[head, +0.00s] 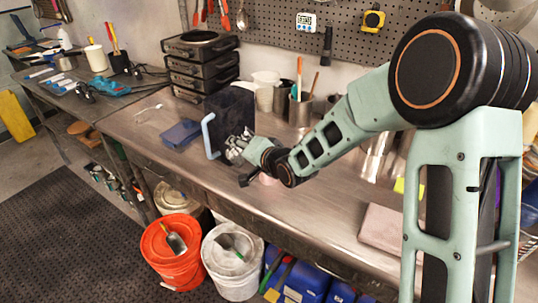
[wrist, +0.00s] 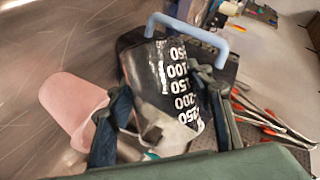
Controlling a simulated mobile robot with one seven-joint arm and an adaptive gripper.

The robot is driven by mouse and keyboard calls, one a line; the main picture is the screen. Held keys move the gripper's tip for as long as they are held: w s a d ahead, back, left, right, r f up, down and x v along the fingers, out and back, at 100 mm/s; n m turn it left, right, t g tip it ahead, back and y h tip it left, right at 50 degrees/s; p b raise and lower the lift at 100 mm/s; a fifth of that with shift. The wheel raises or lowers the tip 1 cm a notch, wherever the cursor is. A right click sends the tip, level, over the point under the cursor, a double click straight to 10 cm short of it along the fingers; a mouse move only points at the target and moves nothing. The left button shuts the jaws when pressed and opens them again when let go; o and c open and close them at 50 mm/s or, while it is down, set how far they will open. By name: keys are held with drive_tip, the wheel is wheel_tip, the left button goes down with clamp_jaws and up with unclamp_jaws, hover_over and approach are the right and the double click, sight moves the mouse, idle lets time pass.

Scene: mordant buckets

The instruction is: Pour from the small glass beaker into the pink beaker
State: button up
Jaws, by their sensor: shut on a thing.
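The small glass beaker (wrist: 164,105) is clear with white volume numbers, and a dark surface shows through it in the wrist view. My gripper (wrist: 160,92) is shut on it, with one finger on each side. The pink beaker (wrist: 72,108) is just left of my left finger in the wrist view, which hides part of it. In the head view my gripper (head: 240,150) is over the middle of the bench, with a bit of the pink beaker (head: 268,179) below my wrist. I cannot tell the glass beaker's contents or exact tilt.
A dark caddy (head: 232,112) with a light blue handle (head: 208,137) stands close behind my gripper. A blue box (head: 181,134) lies to its left. Pale cups (head: 264,88) and a metal utensil pot (head: 300,110) stand behind.

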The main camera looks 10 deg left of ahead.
drive_tip(key=shift+f+m+g+y+p, duration=0.45)
drive_tip(key=shift+m+y+p, duration=0.4)
drive_tip(key=shift+p, duration=0.8)
idle(3.5)
drive_tip(key=shift+a+h+b, duration=0.15)
drive_tip(key=shift+h+b, duration=0.1)
drive_tip(key=shift+b, duration=0.4)
drive_tip(key=shift+n+t+h+b, duration=0.3)
drive_tip(key=shift+n+b, duration=0.25)
drive_tip(key=shift+b, duration=0.35)
drive_tip(key=shift+s+r+n+h+b, duration=0.1)
drive_tip(key=shift+r+n+h+b, duration=0.2)
drive_tip(key=shift+b, duration=0.5)
drive_tip(key=shift+r, duration=0.25)
drive_tip(key=shift+n+t+h, duration=0.25)
drive_tip(key=shift+n+h, duration=0.05)
